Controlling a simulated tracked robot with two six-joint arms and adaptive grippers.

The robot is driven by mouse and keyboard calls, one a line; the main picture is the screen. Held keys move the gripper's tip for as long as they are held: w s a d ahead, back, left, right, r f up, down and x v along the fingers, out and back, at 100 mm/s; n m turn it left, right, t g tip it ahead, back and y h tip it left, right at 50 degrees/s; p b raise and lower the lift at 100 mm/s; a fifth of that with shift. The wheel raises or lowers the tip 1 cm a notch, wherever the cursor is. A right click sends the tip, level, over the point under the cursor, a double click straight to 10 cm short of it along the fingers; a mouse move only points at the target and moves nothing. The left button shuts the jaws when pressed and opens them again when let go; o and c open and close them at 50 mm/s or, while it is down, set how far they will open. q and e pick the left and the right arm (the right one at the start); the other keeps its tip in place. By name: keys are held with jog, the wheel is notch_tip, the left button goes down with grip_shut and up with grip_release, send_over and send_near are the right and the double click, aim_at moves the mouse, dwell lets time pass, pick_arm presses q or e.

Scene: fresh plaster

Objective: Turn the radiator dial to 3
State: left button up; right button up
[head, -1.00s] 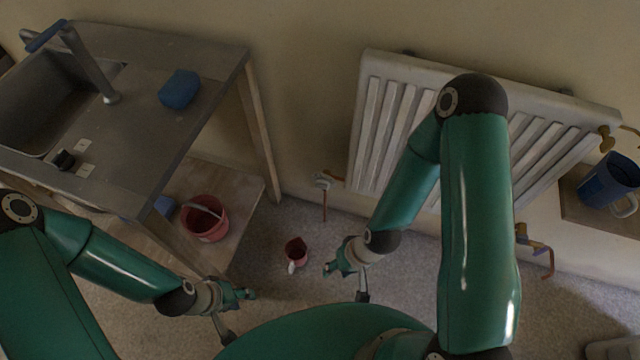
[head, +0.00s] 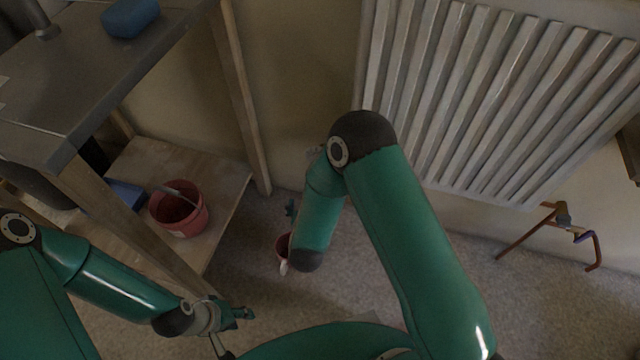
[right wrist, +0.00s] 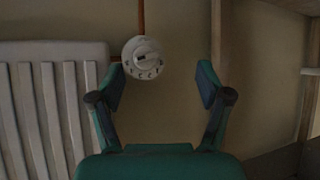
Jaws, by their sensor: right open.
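The white round radiator dial (right wrist: 147,57) shows in the right wrist view, with dark marks around its face that are too small to read. My right gripper (right wrist: 161,80) is open and empty. The dial shows beyond its fingertips, between them and nearer the left one, with no visible contact. In the head view my right forearm hides most of the dial area, and only a bit of my right gripper (head: 290,208) shows. The white radiator (head: 490,90) is on the wall at the upper right. My left gripper (head: 240,313) is low over the floor, away from the dial; its jaw opening is unclear.
A workbench with a blue sponge (head: 130,17) stands at the left. A red bucket (head: 179,208) sits on its lower shelf (head: 228,185). A red mug (head: 282,248) on the floor is partly behind my right arm. Copper pipework (head: 560,215) stands below the radiator's right side.

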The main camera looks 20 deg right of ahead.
notch_tip(320, 180, down, 4)
jog(key=a+t+h+b, duration=0.2)
jog(key=t+h+b, duration=0.35)
jog(key=b, duration=0.75)
pick_arm(q)
notch_tip(320, 180, down, 21)
jog(key=b, duration=0.4)
jog(key=shift+b, duration=0.4)
pick_arm(e)
jog(key=shift+m+g+h, duration=0.4)
jog(key=shift+g+h, duration=0.15)
jog(key=shift+h, duration=0.2)
jog(key=shift+a+x, duration=0.2)
jog(key=shift+x, duration=8.45)
jog(key=shift+w+r, duration=0.1)
jog(key=shift+w, duration=0.05)
jog(key=shift+c, duration=0.3)
jog(key=c, duration=1.1)
jog(key=shift+o, duration=0.2)
jog(key=shift+d, duration=0.25)
pick_arm(q)
jog(key=shift+r, duration=0.15)
pick_arm(e)
jog(key=shift+a, duration=0.15)
